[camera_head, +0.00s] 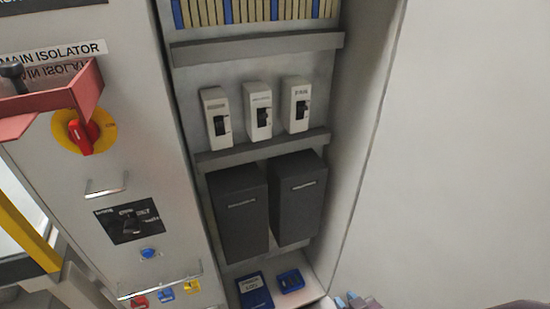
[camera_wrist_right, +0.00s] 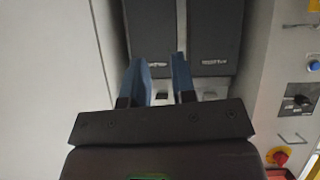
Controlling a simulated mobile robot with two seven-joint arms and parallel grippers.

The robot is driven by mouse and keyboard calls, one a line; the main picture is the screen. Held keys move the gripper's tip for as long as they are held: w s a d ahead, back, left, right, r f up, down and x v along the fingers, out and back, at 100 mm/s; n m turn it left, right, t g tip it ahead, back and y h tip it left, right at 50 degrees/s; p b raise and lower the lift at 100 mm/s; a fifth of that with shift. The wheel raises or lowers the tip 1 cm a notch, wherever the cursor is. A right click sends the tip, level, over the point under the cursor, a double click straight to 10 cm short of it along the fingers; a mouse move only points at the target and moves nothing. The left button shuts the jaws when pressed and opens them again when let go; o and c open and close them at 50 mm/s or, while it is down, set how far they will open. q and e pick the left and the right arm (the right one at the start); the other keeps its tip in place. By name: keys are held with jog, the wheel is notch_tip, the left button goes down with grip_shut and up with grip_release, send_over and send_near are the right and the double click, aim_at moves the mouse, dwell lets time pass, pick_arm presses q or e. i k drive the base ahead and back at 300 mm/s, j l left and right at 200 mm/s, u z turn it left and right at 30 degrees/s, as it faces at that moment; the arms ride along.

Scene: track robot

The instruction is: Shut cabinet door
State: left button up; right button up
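The cabinet door (camera_head: 465,150) is a large plain pale panel standing open at the right of the head view, with the cabinet interior (camera_head: 260,60) exposed beside it. A pale panel, apparently the same door (camera_wrist_right: 45,90), fills the left of the right wrist view. Contact with the door cannot be told. My left gripper is not in view.
Inside are three breakers (camera_head: 258,110) on a shelf, two dark boxes (camera_head: 298,197) below, and blue items (camera_head: 254,291) at the bottom. Left of the opening, a fixed panel carries a red and yellow isolator switch (camera_head: 84,132) and a protruding red bracket (camera_head: 75,92).

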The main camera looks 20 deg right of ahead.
aim_at(452, 211)
jog(key=l+z, duration=0.25)
jog(key=z, duration=0.2)
jog(key=k+l+z, duration=0.1)
jog(key=l+z, duration=0.5)
jog(key=z, duration=0.25)
jog(key=i+l, duration=0.1)
jog(key=l, duration=0.7)
jog(key=i+z, duration=0.05)
